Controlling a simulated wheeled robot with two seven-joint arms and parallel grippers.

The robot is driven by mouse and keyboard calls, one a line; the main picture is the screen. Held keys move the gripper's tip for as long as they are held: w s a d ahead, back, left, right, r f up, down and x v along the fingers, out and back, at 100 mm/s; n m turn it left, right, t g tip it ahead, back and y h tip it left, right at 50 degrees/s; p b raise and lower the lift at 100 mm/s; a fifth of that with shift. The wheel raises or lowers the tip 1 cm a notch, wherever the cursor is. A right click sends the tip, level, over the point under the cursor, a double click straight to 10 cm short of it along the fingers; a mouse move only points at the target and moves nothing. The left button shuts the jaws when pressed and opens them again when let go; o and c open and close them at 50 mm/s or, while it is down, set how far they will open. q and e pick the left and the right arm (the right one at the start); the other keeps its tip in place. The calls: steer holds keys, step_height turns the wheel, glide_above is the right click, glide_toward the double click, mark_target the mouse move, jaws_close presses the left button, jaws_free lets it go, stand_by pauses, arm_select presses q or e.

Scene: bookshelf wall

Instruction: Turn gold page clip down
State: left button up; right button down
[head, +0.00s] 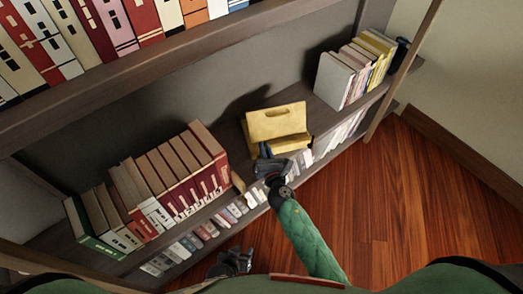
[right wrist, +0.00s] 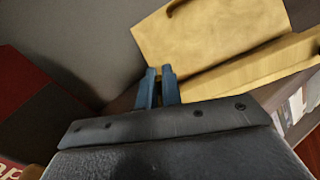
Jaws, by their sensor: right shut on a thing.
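The gold page clip (head: 274,124) stands on the middle shelf. It has an upright plate with a dark slot and a lower bar along its front. It also shows in the right wrist view (right wrist: 205,40). My right gripper (head: 264,150) is at the clip's lower left front. Its blue fingers (right wrist: 160,72) are close together at the left end of the clip, shut on it. The exact part between the fingertips is hard to see. My left gripper (head: 235,258) is low in the head view, near the floor side and away from the clip; its fingers are unclear.
A row of red and white books (head: 165,180) stands left of the clip. Lighter books (head: 352,72) stand on its right. The upper shelf (head: 150,68) runs above, and more books (head: 215,225) fill the shelf below. The wooden floor (head: 385,200) is clear at right.

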steer(key=shift+w+d+f+m+b, duration=0.1)
steer(key=shift+d+f+m+b, duration=0.25)
steer(key=shift+m, duration=0.55)
steer(key=shift+w+d+f+m+b, duration=0.1)
steer(key=shift+d+m+b, duration=0.35)
steer(key=shift+m, duration=0.45)
steer(key=shift+d, duration=0.15)
steer(key=c, duration=1.6)
jaws_free()
steer(key=shift+o, duration=0.2)
steer(key=b+v, duration=0.1)
steer(key=v, duration=0.6)
steer(key=shift+s, duration=0.4)
